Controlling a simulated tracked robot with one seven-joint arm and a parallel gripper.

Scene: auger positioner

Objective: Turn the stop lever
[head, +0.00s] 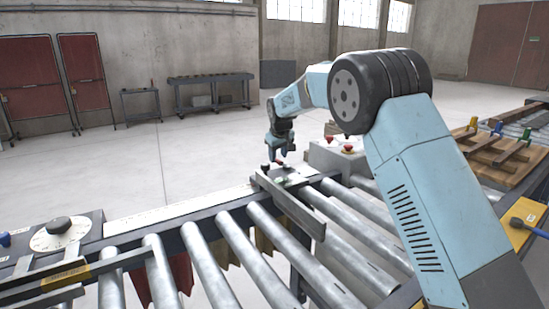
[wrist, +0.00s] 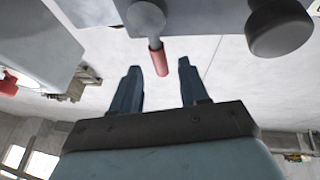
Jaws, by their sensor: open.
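The stop lever has a red grip (wrist: 160,60) on a round grey hub (wrist: 147,17) in the wrist view. In the head view its red end (head: 281,161) shows small on the far rail of the roller conveyor, partly hidden by my gripper. My gripper (head: 283,150) points down at the lever. In the wrist view my gripper (wrist: 158,66) is open, with one finger on each side of the grip's free end. Gaps show on both sides, and neither finger appears to touch the grip.
A dark round knob (wrist: 280,28) sits to the right of the lever in the wrist view. A grey box with red controls (head: 348,150) stands right of my gripper. A metal stop bar (head: 290,205) crosses the rollers. A dial (head: 60,233) is at the left.

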